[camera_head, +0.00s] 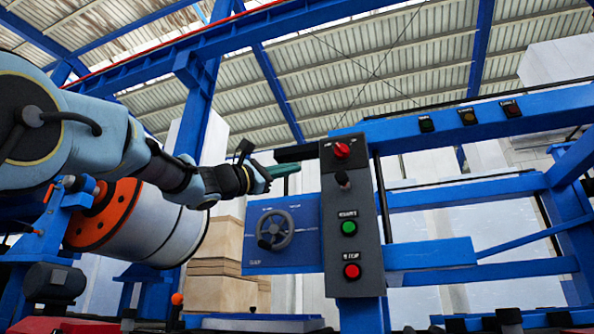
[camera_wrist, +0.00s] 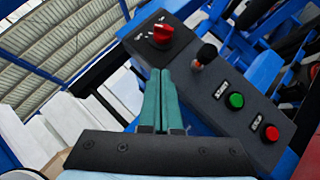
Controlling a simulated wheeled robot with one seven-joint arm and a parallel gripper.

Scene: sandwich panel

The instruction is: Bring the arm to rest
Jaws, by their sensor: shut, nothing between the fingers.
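My gripper (camera_head: 284,170) is at the left edge of the grey control panel (camera_head: 352,262), level with its upper part. In the wrist view my gripper (camera_wrist: 161,82) shows two green fingers pressed together with nothing between them. The fingertips point toward the panel's top end, near the red rotary knob (camera_wrist: 163,34). I cannot tell whether they touch the panel. My arm (camera_head: 172,172) reaches in from the left of the head view, stretched out toward the panel.
The panel also carries a black-knobbed lever (camera_head: 343,180), a green button (camera_head: 349,228) and a red button (camera_head: 352,271). A handwheel (camera_head: 275,230) sits on a blue plate to its left. A large white roll (camera_head: 150,228) stands below my arm. Blue beams (camera_head: 470,200) run to the right.

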